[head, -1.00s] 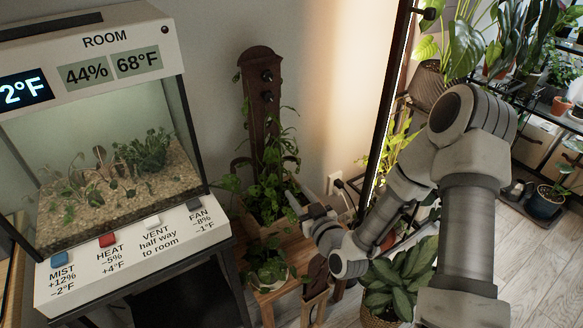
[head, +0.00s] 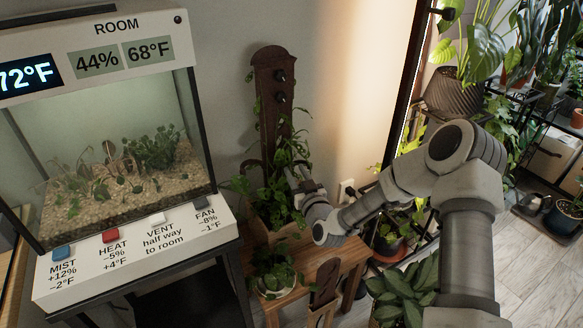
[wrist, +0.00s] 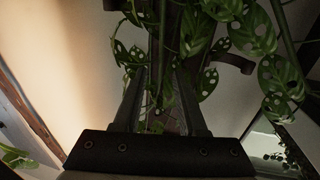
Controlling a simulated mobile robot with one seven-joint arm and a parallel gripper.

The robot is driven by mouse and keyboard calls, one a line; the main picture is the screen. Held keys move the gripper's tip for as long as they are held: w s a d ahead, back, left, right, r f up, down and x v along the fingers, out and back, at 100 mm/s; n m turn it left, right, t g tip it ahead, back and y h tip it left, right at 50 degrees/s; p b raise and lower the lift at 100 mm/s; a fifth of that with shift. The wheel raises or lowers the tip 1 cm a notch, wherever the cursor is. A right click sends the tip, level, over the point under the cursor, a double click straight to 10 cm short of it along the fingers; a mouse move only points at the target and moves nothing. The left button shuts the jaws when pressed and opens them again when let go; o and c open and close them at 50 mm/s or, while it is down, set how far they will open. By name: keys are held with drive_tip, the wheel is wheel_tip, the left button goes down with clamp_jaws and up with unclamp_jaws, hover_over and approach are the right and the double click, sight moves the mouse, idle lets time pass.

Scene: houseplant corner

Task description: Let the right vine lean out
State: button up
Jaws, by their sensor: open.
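A dark brown wooden post (head: 272,125) with two dark knobs stands against the wall, rising from a wooden planter box (head: 268,232). Leafy green vines (head: 284,160) climb its front and spread to both sides; I cannot tell the right vine's stem apart from the others. My gripper (head: 294,177) is at the right side of the foliage, partly hidden by leaves. In the wrist view my gripper (wrist: 160,103) is open, with the post and perforated leaves (wrist: 192,45) beyond and between its fingers. A dark side arm (wrist: 232,62) of the post shows there. No grip on a stem is visible.
A terrarium (head: 105,165) with labelled buttons stands at left. A small potted plant (head: 272,272) sits on the wooden stool (head: 335,258) in front. A black frame (head: 412,85) and a large leafy plant (head: 405,292) are at right. Wall above the gripper is clear.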

sight(290, 162)
drive_tip(key=shift+b+x, duration=0.3)
drive_tip(key=shift+x, duration=1.85)
clamp_jaws()
